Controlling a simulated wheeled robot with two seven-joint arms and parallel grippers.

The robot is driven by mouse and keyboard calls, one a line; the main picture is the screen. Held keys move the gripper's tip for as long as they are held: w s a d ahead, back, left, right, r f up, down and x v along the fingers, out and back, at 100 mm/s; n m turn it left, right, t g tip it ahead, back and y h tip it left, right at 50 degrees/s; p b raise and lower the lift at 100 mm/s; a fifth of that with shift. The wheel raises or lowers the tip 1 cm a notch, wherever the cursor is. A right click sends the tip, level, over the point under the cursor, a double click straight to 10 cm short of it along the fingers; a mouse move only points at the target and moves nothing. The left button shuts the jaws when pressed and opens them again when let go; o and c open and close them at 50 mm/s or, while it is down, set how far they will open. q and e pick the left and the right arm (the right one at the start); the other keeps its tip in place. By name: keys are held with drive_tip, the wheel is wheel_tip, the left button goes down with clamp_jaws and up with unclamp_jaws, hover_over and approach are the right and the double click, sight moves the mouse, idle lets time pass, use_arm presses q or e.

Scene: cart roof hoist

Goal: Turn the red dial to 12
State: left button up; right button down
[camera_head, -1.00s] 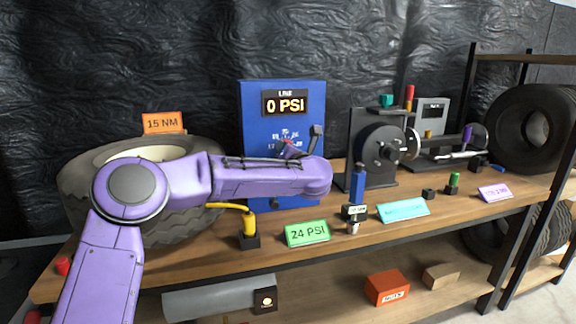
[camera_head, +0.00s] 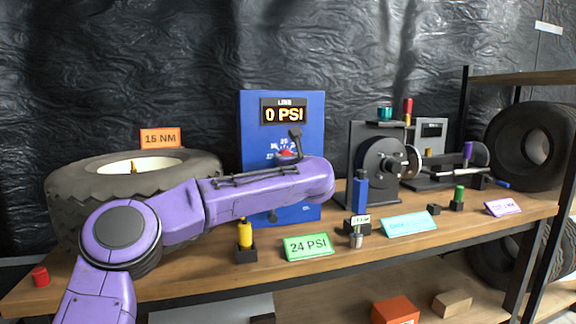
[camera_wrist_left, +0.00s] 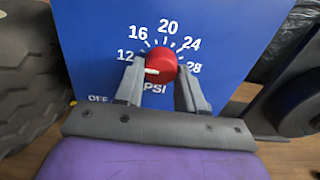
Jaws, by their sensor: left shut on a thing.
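The blue panel (camera_head: 254,132) stands at the back of the bench, with a screen (camera_head: 284,111) reading 0 PSI. Its red dial (camera_head: 285,153) is partly hidden by my left arm. In the left wrist view the dial (camera_wrist_left: 161,65) sits among the numbers 12, 16, 20, 24 and 28, with OFF at lower left. A pale mark on the dial points left, toward the 12 and OFF side; its exact setting is hard to tell. My left gripper (camera_wrist_left: 160,70) is shut on the dial, one finger on each side. My right gripper is out of view.
A tire (camera_head: 70,190) lies left of the panel, beside a 15 NM card (camera_head: 160,138). A yellow-topped tool (camera_head: 245,235) and a green 24 PSI card (camera_head: 307,245) stand in front. A black machine (camera_head: 375,150) stands to the right.

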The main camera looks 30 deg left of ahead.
use_arm(q)
drive_tip(key=shift+f, duration=0.1)
idle(0.3)
drive_tip(key=o, duration=1)
drive_tip(key=v, duration=1)
drive_tip(key=shift+s+d, duration=0.15)
drive_tip(key=shift+s, duration=0.05)
